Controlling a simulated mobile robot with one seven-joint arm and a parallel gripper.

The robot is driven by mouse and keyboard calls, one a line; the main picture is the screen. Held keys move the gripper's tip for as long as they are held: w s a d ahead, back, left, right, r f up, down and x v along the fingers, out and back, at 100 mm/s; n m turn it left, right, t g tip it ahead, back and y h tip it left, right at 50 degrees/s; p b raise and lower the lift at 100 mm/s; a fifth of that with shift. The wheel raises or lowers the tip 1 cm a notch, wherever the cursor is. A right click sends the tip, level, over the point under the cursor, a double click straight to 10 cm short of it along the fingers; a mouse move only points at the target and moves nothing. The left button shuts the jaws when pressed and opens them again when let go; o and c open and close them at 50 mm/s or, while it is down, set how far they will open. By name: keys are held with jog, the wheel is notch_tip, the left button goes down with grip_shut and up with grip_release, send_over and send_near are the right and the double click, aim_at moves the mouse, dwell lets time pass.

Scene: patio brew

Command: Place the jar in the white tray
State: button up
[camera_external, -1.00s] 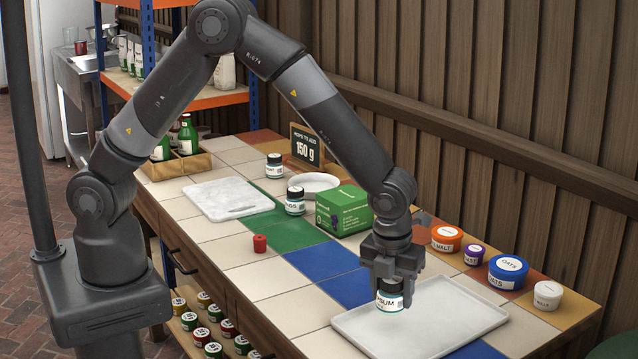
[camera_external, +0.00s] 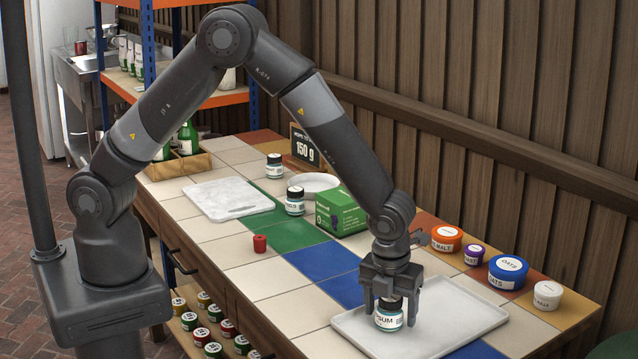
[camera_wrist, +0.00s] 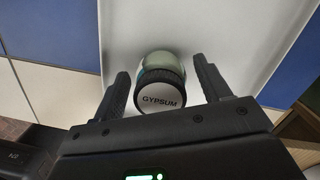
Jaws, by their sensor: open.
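The jar labelled GYPSUM (camera_external: 388,318), with a teal band and dark lid, stands upright on the left part of the white tray (camera_external: 465,318). In the wrist view the jar (camera_wrist: 160,85) sits between my two fingers with a gap on each side, its white-topped lid facing the camera. The white tray (camera_wrist: 265,25) spreads under and around it there. My gripper (camera_external: 390,305) is open, straddling the jar's upper part from above.
Tubs stand behind the tray: orange-lidded (camera_external: 446,239), purple (camera_external: 474,255), blue OATS (camera_external: 507,272) and white (camera_external: 547,295). A green box (camera_external: 341,211), dark-lidded jars and a small red item (camera_external: 260,243) stand left. The tray's right half is empty.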

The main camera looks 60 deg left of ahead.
jog(key=shift+r, duration=0.1)
jog(key=r, duration=0.4)
jog(key=s+r, duration=0.1)
jog(key=r, duration=0.7)
jog(key=shift+s+d, duration=0.15)
jog(key=shift+d, duration=0.15)
jog(key=s+a+r+n+t, duration=0.1)
jog(key=a+r+n, duration=0.65)
jog(key=a, duration=0.35)
jog(key=s+a+r+n+t, duration=0.1)
jog(key=a+r+n, duration=0.65)
jog(key=a, duration=0.45)
jog(key=s+a+r+n+t, duration=0.2)
jog(key=s+a+r+n, duration=0.2)
jog(key=s+a+n, duration=1.1)
jog(key=shift+a+r+n+h, duration=0.15)
jog(key=shift+a+n+h, duration=0.15)
jog(key=shift+a, duration=0.45)
